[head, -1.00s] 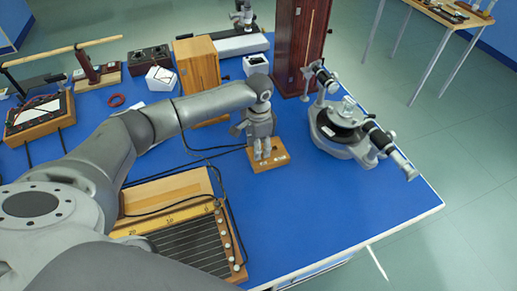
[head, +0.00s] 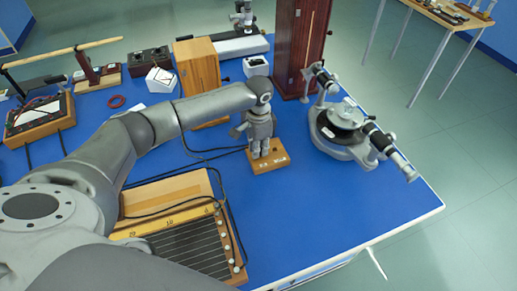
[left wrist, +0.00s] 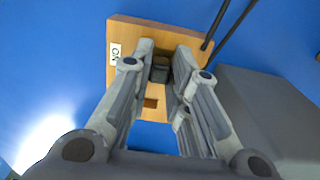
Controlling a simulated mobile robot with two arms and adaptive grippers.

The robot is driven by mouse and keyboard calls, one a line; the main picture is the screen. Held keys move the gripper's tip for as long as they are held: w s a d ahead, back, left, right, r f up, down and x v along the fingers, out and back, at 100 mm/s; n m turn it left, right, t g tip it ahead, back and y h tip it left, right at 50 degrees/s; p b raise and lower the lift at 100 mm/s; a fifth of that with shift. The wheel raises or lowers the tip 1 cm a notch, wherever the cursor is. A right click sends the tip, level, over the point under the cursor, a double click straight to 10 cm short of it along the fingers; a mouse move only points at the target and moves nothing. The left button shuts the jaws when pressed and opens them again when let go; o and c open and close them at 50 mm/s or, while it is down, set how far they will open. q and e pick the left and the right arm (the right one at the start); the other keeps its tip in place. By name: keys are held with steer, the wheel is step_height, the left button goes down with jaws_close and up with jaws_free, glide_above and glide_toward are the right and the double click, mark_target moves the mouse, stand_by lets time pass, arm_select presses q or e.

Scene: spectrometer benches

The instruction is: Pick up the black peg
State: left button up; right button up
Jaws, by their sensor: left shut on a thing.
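My left gripper (head: 263,151) points down at a small wooden block (head: 280,161) on the blue bench. In the left wrist view, its two fingers (left wrist: 164,58) are closed on the black peg (left wrist: 160,73), a small dark piece over the wooden block (left wrist: 119,75). The fingers hide part of the peg, and I cannot tell whether it is still seated in the block. The peg cannot be made out in the head view. My right gripper is not in view.
A spectrometer (head: 342,130) stands to the right of the block. A tall dark-red cabinet (head: 300,50) and a wooden box (head: 198,75) stand behind. A ribbed panel (head: 190,250) lies in front, left. Black cables run beside the block. Clear blue bench (head: 320,210) lies front right.

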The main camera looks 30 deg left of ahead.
arm_select(q)
steer(key=shift+r, duration=0.3)
step_height(320, 180, up, 2)
steer(key=shift+r+b, duration=0.15)
steer(key=shift+b, duration=0.3)
steer(key=s+d+r+p, duration=0.4)
steer(key=s+r, duration=0.8)
steer(key=s, duration=0.1)
steer(key=shift+d+r, duration=0.15)
steer(key=shift+r, duration=0.25)
